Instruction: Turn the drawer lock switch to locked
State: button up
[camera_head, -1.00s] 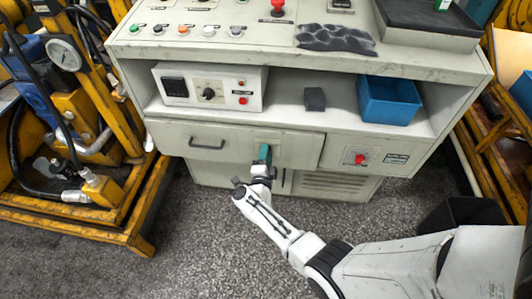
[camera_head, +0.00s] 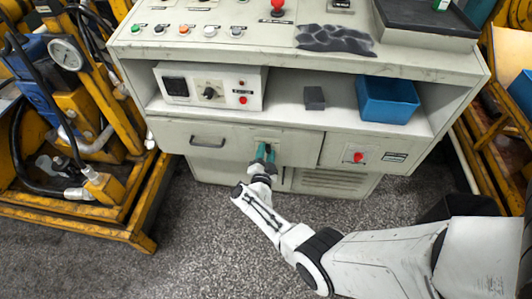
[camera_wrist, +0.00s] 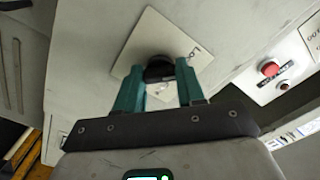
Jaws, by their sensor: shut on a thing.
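The drawer lock switch (camera_wrist: 157,70) is a dark knob on a pale square plate (camera_wrist: 150,32) in the wrist view. The plate sits on the right part of the drawer front (camera_head: 232,135), which looks closed. My gripper (camera_wrist: 159,68) has green fingers, one on each side of the knob, and is shut on it. In the head view my gripper (camera_head: 265,153) reaches up to the drawer front from below, and its fingers mostly hide the switch. The switch's markings are too small to read.
A drawer handle (camera_head: 207,143) is to the left of the gripper. A red knob (camera_head: 358,157) is on the panel to the right. A blue bin (camera_head: 388,100), a dark block (camera_head: 314,98) and a control box (camera_head: 210,87) stand on the shelf above. A yellow frame (camera_head: 140,205) is at left.

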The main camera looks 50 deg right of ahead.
jog(key=shift+f, duration=0.1)
jog(key=o, duration=1)
jog(key=shift+o, duration=0.2)
jog(key=p+v, duration=0.3)
jog(key=v, duration=0.7)
jog(key=shift+s+a, duration=0.15)
jog(key=shift+a, duration=0.2)
